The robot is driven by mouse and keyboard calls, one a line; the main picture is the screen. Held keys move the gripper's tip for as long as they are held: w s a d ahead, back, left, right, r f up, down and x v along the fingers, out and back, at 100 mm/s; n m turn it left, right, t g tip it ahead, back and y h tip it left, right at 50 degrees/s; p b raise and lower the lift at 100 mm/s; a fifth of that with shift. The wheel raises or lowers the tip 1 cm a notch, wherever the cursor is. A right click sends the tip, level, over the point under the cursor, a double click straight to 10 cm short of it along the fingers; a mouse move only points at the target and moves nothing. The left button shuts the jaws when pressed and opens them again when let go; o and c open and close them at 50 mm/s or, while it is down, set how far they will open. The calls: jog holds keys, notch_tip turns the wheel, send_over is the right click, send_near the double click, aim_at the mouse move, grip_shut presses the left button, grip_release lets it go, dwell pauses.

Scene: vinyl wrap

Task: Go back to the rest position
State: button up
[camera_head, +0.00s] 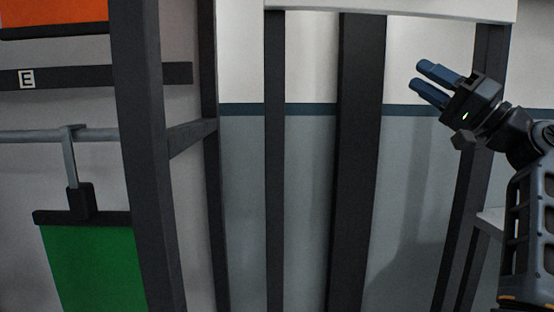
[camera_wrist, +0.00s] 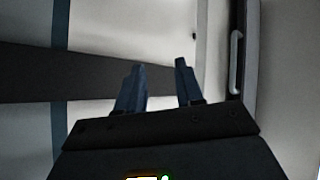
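My gripper (camera_head: 425,76) is raised at the upper right of the head view, with its two blue fingers pointing up and to the left. The fingers stand a little apart with nothing visible between them. The wrist view also shows my gripper (camera_wrist: 157,70) with a clear gap between the fingers and no object in it. My arm comes in from the right edge of the head view.
A dark rack frame (camera_head: 150,150) stands at the left. A green sheet (camera_head: 92,268) hangs there from a grey rail (camera_head: 30,136). An orange sheet (camera_head: 55,12) is above, over a bar with an "E" label (camera_head: 27,79). Dark posts (camera_head: 358,160) stand mid-view before the wall.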

notch_tip(320, 180, down, 24)
jog(key=s+m+t+h+p, duration=0.2)
jog(key=m+h, duration=0.4)
jog(key=h, duration=0.4)
jog(key=s+f+g+h+p, duration=0.2)
jog(key=s+f+h, duration=0.3)
jog(key=s+f, duration=1.15)
jog(key=s+a+f+n+g+h+p, duration=0.1)
jog(key=s+f+h, duration=0.1)
jog(key=s, duration=0.7)
jog(key=s+a+f+n+g+h+p, duration=0.1)
jog(key=s+a+f+p, duration=0.1)
jog(key=s, duration=0.8)
jog(key=s+a+r+n+p, duration=0.1)
jog(key=s+a+r+n, duration=0.1)
jog(key=s+r, duration=0.3)
jog(key=s+a+r+n+p, duration=0.1)
jog(key=s+r, duration=0.4)
jog(key=s, duration=0.7)
jog(key=shift+s+a+r+n+y, duration=0.2)
jog(key=shift+s+a+n+y, duration=0.15)
jog(key=shift+a+n, duration=0.35)
